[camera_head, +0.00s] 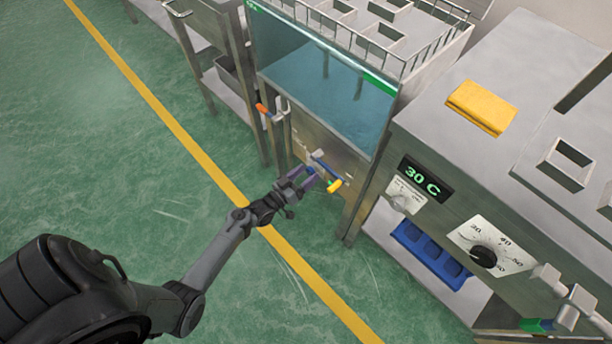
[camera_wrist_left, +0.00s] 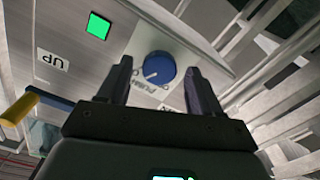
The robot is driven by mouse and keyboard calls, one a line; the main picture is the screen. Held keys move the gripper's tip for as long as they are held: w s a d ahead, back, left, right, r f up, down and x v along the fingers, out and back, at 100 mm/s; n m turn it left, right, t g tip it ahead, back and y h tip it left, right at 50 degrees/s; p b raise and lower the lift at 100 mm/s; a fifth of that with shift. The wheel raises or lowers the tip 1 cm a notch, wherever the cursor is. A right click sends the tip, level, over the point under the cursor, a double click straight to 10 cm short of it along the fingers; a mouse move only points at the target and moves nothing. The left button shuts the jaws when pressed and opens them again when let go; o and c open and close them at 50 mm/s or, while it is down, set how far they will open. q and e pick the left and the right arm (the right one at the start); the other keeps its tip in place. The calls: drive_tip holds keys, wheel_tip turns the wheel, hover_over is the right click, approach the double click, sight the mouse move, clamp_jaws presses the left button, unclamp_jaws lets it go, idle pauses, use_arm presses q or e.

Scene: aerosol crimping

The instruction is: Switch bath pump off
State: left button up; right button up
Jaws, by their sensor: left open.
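The pump knob (camera_wrist_left: 158,68) is a round blue dial with a white pointer mark, on a metal panel above a label that reads PUMP. A lit green square lamp (camera_wrist_left: 98,25) is on the same panel. My left gripper (camera_wrist_left: 158,78) is open, with one finger on each side of the knob in the wrist view; I cannot tell whether the fingers touch it. In the head view my left gripper (camera_head: 302,178) is at the front of the water bath (camera_head: 330,95), and it partly hides the knob. My right gripper is not in view.
An orange-handled valve (camera_head: 262,109) is to the left. A machine with a 30 C display (camera_head: 425,179) stands at right. Green floor is clear at left.

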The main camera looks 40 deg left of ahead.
use_arm(q)
drive_tip(key=shift+w+d, duration=0.1)
drive_tip(key=shift+w, duration=0.3)
drive_tip(key=shift+s, duration=0.1)
drive_tip(key=shift+c, duration=0.6)
drive_tip(key=c, duration=0.9)
drive_tip(key=shift+c, duration=0.2)
